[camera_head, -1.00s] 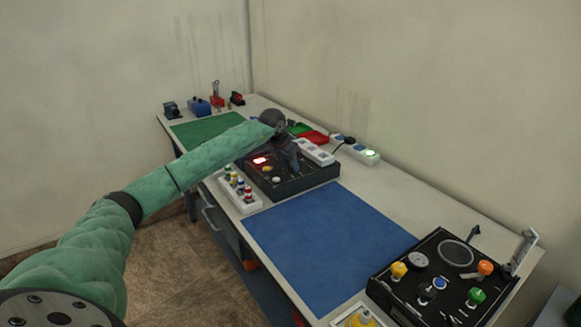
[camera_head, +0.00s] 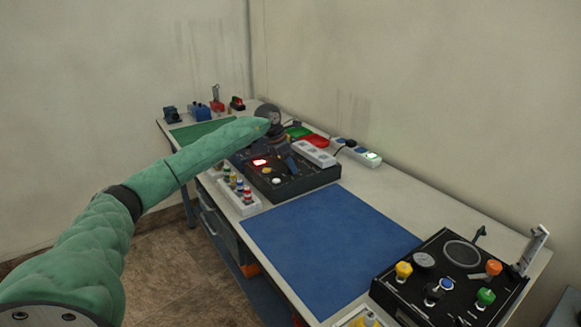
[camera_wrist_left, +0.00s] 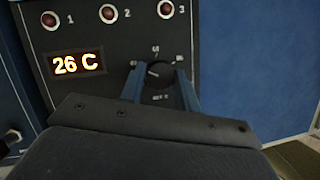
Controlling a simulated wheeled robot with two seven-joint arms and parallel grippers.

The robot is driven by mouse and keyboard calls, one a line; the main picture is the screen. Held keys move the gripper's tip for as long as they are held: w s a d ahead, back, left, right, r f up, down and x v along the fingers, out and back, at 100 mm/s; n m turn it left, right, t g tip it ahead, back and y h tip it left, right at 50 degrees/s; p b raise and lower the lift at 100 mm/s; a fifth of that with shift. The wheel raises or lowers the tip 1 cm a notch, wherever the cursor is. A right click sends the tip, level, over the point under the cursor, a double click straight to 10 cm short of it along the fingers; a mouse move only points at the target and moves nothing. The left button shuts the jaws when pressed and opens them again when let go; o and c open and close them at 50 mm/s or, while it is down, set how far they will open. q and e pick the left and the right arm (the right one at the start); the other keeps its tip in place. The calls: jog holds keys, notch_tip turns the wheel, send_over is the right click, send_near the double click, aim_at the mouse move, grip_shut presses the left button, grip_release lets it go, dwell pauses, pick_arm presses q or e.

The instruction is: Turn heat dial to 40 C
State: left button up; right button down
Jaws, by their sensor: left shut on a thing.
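The heat dial (camera_wrist_left: 158,74) is a small black knob with a pale pointer mark on a dark panel, seen in the left wrist view. My left gripper (camera_wrist_left: 160,88) is shut on it, with one blue finger on each side. The lit display (camera_wrist_left: 79,64) left of the dial reads 26 C. In the head view the dark control box (camera_head: 306,184) stands on the bench and my left gripper (camera_head: 290,161) reaches down over it. The dial is too small to make out there. My right gripper is not in view.
A white power strip (camera_head: 314,153) lies behind the box. A white rack (camera_head: 240,206) with several coloured parts stands at its left front. A blue mat (camera_head: 330,245) lies clear to the right, with another black panel (camera_head: 448,271) beyond it. Three red lamps sit above the dial.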

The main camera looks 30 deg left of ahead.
pick_arm(q)
jog(key=shift+r, duration=0.1)
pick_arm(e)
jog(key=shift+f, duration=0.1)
pick_arm(q)
jog(key=o, duration=1)
jog(key=shift+c, duration=0.2)
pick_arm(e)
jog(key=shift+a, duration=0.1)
pick_arm(q)
jog(key=b+v, duration=0.1)
jog(key=v, duration=0.6)
jog(key=shift+a+r+b, duration=0.2)
jog(key=shift+r+b, duration=0.1)
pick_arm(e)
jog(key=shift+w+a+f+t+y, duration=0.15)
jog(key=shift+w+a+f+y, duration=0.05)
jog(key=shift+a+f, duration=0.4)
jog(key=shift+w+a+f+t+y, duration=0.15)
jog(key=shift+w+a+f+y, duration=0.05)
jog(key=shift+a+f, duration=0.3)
pick_arm(q)
jog(key=shift+s+f, duration=0.1)
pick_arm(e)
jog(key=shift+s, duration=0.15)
